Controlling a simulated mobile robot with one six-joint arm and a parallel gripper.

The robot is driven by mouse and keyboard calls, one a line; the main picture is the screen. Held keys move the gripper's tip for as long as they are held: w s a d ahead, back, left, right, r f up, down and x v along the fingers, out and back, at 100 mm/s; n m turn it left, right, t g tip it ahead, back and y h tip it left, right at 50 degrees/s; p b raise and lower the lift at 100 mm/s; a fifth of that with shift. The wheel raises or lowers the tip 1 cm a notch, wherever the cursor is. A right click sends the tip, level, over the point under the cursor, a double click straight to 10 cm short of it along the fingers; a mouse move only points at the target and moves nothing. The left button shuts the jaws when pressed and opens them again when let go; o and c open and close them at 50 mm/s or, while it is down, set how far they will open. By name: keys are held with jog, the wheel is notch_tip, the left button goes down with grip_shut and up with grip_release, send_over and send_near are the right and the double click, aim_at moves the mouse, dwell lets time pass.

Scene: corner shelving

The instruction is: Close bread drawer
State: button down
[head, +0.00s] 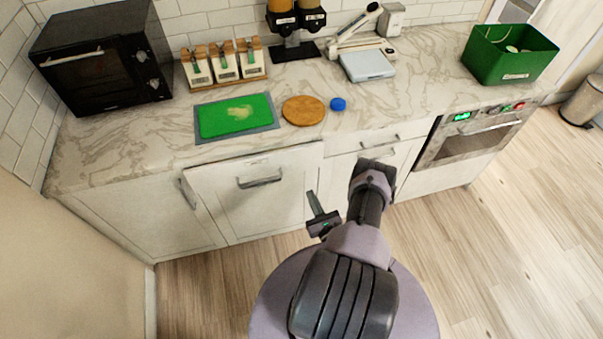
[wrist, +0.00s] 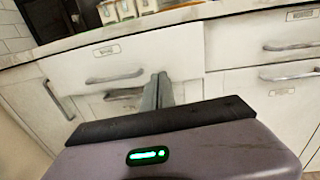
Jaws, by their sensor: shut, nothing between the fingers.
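A white drawer front (head: 225,185) with a grey bar handle stands out from the cabinet under the left part of the counter. It fills the upper left of the wrist view (wrist: 180,60), with its handle (wrist: 115,77) and a small label too blurred to read. I cannot tell from the label whether it is the bread drawer. My gripper (head: 312,197) is shut and empty, low in front of this drawer's right part. In the wrist view its fingertips (wrist: 160,76) overlap the front's lower right part; I cannot tell whether they touch it.
More closed white drawers (wrist: 260,45) are to the right. An oven (head: 470,135) is farther right. The marble counter (head: 390,110) holds a black toaster oven (head: 105,65), a green cutting board (head: 235,115), a round wooden board (head: 303,110) and a green bin (head: 505,60).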

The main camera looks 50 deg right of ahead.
jog(key=s+d+f+m+g+h, duration=0.1)
jog(key=s+m, duration=0.1)
jog(key=b, duration=0.9)
send_near(306, 161)
jog(key=x, duration=0.6)
jog(key=shift+w+f, duration=0.1)
jog(key=shift+w+d, duration=0.2)
jog(key=shift+w, duration=0.1)
